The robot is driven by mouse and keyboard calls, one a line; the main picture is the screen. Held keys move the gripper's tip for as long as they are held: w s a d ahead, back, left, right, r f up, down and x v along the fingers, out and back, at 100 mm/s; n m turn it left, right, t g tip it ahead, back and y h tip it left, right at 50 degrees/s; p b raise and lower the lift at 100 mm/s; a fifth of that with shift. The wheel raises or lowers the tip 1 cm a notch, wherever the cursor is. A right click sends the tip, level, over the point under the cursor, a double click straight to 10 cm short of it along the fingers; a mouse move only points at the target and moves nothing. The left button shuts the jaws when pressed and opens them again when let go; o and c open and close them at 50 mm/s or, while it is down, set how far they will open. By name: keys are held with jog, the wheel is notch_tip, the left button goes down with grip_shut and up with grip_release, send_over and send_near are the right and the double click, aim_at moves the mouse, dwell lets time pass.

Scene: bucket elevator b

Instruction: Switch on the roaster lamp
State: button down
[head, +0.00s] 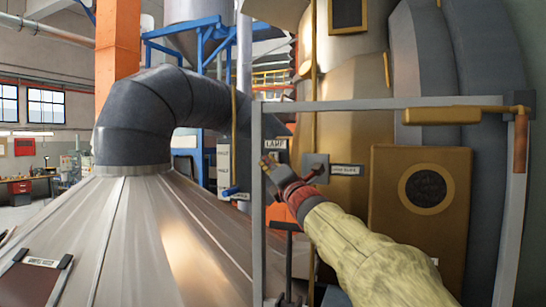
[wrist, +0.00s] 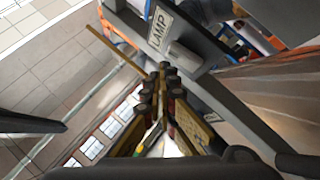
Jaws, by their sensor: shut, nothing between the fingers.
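A white label reading LAMP (head: 276,143) is on a narrow grey panel in the head view, just above and beyond my fingertips. The label also shows in the wrist view (wrist: 159,27), with a short grey knob or lever (wrist: 184,54) beside it on a grey bar. My gripper (head: 265,163) is shut and empty. In the wrist view its fingertips (wrist: 164,72) are close to the knob, a little to its lower left. I cannot tell whether they touch it. My gripper hides part of the area below the label in the head view. The lamp itself cannot be made out.
A grey box with a dark lever (head: 316,168) and a labelled plate (head: 346,170) is right of my gripper. A grey frame (head: 258,220) surrounds my arm. A large metal hood (head: 150,235) fills the left, and a brass panel (head: 390,230) stands right.

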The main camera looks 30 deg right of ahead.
jog(key=shift+w+d, duration=0.1)
jog(key=shift+d, duration=0.1)
dwell(0.4)
jog(key=shift+w+d+r, duration=0.1)
jog(key=shift+w+d, duration=0.05)
jog(key=shift+d, duration=0.05)
jog(key=shift+w+d, duration=0.25)
dwell(0.9)
jog(key=shift+s+a, duration=0.1)
jog(key=shift+s+a+b, duration=0.45)
jog(key=shift+a+b, duration=0.1)
jog(key=shift+b, duration=0.3)
jog(key=s+a+b, duration=0.1)
jog(key=a+b, duration=0.1)
jog(key=s+a+f+b, duration=0.1)
jog(key=s+a+b, duration=0.1)
dwell(0.4)
